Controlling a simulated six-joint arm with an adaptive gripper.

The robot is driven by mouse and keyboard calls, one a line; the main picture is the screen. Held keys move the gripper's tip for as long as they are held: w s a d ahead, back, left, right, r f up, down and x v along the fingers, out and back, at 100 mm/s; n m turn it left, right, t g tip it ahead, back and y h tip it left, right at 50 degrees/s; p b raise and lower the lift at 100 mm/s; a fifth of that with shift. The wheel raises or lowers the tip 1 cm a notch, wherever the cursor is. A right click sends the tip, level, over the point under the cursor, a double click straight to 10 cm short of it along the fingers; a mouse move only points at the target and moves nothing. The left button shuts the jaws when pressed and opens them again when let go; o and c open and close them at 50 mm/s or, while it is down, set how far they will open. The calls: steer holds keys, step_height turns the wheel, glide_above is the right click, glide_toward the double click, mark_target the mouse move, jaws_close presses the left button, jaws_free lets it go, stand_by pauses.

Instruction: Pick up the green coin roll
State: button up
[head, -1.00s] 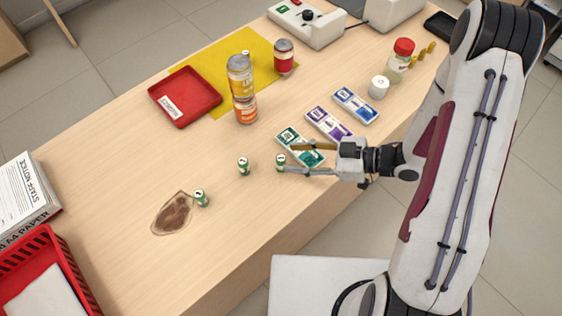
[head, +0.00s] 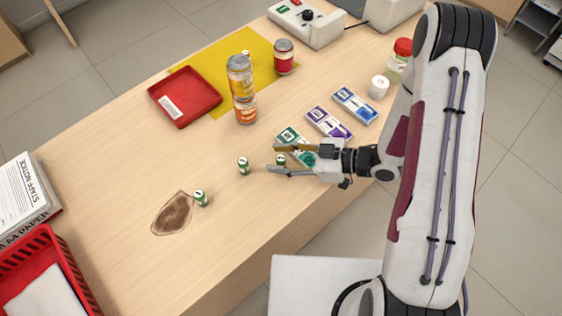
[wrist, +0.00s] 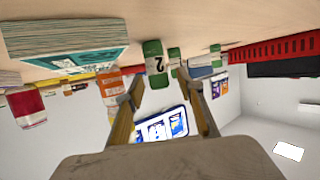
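Three small green-and-white coin rolls stand upright on the wooden counter. The nearest coin roll to my gripper (head: 273,158) is this one (head: 281,160), partly hidden between the two fingers. A second coin roll (head: 243,166) stands just left of the fingertips, and a third (head: 201,198) is farther left beside a brown stain. In the wrist view, which looks upside down, the nearest coin roll (wrist: 154,62) shows a "2" and sits between the open fingertips, with a visible gap to the right finger. My gripper is open and holds nothing.
A green-banded note bundle (head: 290,135) lies close behind the fingers, with purple (head: 328,124) and blue (head: 356,105) bundles beyond. Stacked cans (head: 244,90), a red tray (head: 186,96) and a yellow mat (head: 215,65) are farther back.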

mark_target(281, 158)
stand_by(0.4)
jaws_close()
steer(key=shift+r, duration=0.2)
steer(key=shift+r, duration=4.8)
